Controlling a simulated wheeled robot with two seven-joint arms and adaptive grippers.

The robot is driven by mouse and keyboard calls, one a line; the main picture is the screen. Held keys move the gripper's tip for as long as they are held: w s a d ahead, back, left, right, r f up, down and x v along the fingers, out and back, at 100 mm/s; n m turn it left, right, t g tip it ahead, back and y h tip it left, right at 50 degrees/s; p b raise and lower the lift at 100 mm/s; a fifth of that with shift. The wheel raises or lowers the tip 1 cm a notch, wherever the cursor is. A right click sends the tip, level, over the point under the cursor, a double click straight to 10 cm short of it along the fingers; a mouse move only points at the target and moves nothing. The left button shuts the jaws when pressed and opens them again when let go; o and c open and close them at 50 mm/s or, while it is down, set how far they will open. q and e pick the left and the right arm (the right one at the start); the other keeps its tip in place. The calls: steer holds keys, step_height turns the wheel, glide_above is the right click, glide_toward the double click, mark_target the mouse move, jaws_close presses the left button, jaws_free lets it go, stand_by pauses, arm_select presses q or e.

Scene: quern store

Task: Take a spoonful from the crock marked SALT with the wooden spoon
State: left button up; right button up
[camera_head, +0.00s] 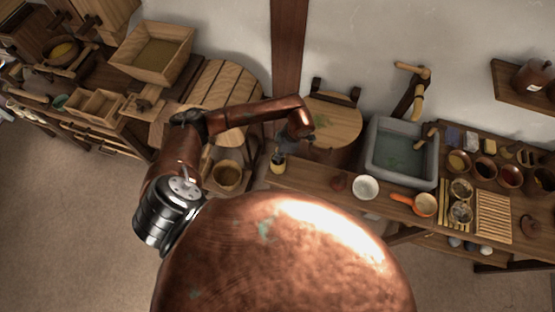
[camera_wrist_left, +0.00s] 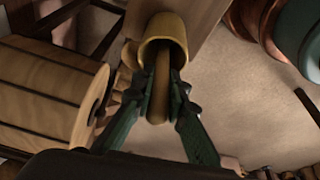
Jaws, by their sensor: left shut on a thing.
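My left gripper (camera_head: 283,150) points down at the left end of the long wooden table. In the left wrist view, its green fingers (camera_wrist_left: 161,88) are shut on a brown wooden handle (camera_wrist_left: 161,65), seemingly the wooden spoon. The handle runs into the mouth of a yellow-tan pot (camera_wrist_left: 168,27), so its far end is hidden. That pot looks small in the head view (camera_head: 278,166), below the gripper. A brown jar (camera_head: 531,74) with a pale label stands on the wall shelf at the right. I cannot read the label, so I cannot tell whether it says SALT. My right gripper is out of view.
The long table (camera_head: 315,185) holds a white bowl (camera_head: 365,187), an orange-handled pan (camera_head: 425,204) and several small bowls at the right. A grey stone sink (camera_head: 402,152) stands behind it. A round wooden lidded tub (camera_head: 333,122) stands close behind the gripper.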

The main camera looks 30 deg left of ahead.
arm_select(q)
jaws_close()
step_height(320, 180, up, 9)
steer(key=shift+f+b, duration=0.1)
steer(key=shift+b, duration=0.65)
steer(key=shift+r, duration=0.6)
